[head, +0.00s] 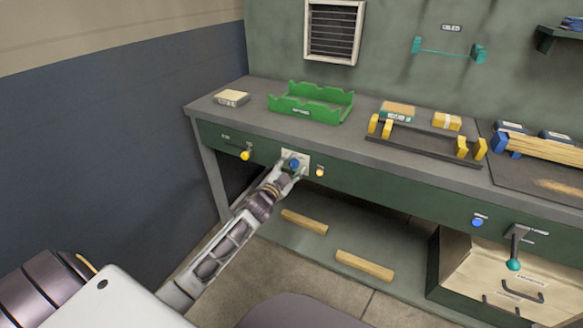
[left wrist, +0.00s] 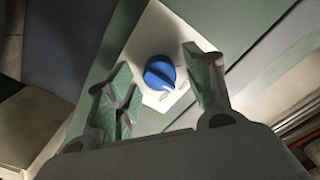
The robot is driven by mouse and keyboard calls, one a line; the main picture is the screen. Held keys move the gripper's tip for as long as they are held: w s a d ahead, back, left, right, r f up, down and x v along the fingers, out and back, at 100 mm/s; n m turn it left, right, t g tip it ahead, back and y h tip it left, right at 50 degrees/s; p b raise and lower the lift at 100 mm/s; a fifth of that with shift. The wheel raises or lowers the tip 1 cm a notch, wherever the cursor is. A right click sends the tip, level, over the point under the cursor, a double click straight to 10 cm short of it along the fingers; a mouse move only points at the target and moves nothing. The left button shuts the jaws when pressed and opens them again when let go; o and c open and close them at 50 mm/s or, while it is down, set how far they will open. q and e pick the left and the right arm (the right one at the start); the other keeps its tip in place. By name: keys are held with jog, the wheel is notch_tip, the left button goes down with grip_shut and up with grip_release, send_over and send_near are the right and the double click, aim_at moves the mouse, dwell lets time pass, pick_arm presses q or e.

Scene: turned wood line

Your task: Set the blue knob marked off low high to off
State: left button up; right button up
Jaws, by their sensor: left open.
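The blue knob (head: 294,163) sits on a pale plate (head: 304,157) on the green front of the workbench. In the left wrist view the knob (left wrist: 160,74) has a raised grip bar with a light pointer mark at its lower right side. The off, low and high lettering cannot be read. My left gripper (head: 291,172) is at the plate, just in front of the knob. In the left wrist view its open fingers (left wrist: 162,85) stand on either side of the knob, apart from it. My right gripper is not in view.
A yellow knob (head: 245,155) is left of the plate and an orange button (head: 320,172) right of it. Another blue knob (head: 477,222) and a teal-tipped lever (head: 514,262) are farther right. A green tray (head: 318,115) is on the bench above. Wood pieces (head: 304,221) lie below.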

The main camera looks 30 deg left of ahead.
pick_arm(q)
jog(key=shift+c, duration=0.4)
jog(key=c, duration=0.9)
jog(key=shift+c, duration=0.2)
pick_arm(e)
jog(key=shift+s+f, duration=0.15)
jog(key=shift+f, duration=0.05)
pick_arm(q)
jog(key=shift+n+p, duration=0.4)
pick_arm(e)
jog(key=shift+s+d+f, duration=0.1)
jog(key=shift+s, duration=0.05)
pick_arm(q)
jog(key=shift+n, duration=0.3)
jog(key=n+p, duration=0.3)
jog(key=p, duration=0.1)
jog(key=shift+r, duration=0.1)
jog(key=n+p, duration=0.3)
jog(key=n, duration=0.1)
jog(key=shift+n+p, duration=0.4)
jog(key=shift+p, duration=0.2)
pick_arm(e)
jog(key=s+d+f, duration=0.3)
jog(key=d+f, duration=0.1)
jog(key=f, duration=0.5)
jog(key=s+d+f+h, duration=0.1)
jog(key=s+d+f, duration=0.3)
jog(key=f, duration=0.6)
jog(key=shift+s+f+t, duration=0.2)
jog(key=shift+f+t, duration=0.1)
